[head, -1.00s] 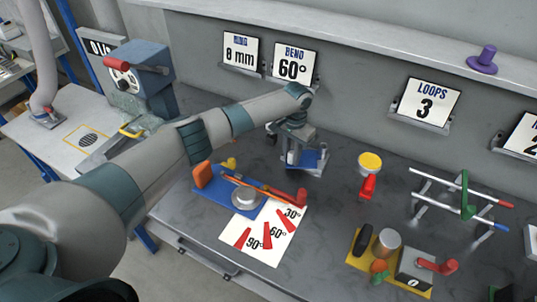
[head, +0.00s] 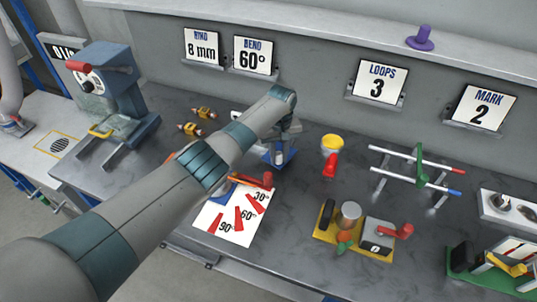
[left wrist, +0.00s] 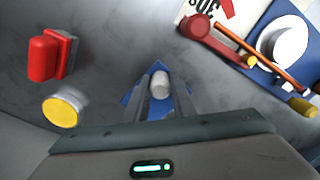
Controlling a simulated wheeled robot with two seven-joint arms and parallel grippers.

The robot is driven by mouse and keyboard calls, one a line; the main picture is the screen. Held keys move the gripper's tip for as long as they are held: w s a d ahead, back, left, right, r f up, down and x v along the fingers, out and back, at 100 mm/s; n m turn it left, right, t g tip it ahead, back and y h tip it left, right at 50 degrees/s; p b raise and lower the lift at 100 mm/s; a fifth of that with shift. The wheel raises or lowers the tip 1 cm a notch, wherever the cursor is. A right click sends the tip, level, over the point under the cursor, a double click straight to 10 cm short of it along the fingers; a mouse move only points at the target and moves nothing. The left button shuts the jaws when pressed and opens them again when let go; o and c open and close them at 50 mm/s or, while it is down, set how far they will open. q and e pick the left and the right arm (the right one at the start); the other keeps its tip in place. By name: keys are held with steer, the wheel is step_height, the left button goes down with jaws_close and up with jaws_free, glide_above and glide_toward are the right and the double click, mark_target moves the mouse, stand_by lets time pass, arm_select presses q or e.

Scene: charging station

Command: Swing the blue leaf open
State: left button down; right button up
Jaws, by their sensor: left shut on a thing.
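The blue leaf (head: 288,159) is small and sits on the bench behind the bending jig, partly hidden by my left arm. In the left wrist view my left gripper (left wrist: 161,95) is shut on a short grey rounded post (left wrist: 160,82) standing over the blue leaf. The leaf's hinge and how far it stands open cannot be made out. My right gripper is not in view.
The blue-based jig with a red handle (head: 268,179) and the angle sheet (head: 222,222) lie in front. A yellow-topped cup (head: 332,143) and red piece (head: 330,166) stand to the right, with a rod rack (head: 419,168) beyond. Bare bench lies between them.

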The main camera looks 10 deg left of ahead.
arm_select(q)
steer(key=shift+d+n, duration=0.3)
steer(key=shift+d, duration=0.25)
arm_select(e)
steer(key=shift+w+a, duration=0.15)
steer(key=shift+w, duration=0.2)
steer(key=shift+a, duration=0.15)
arm_select(q)
steer(key=c, duration=1.5)
jaws_free()
steer(key=shift+r, duration=0.1)
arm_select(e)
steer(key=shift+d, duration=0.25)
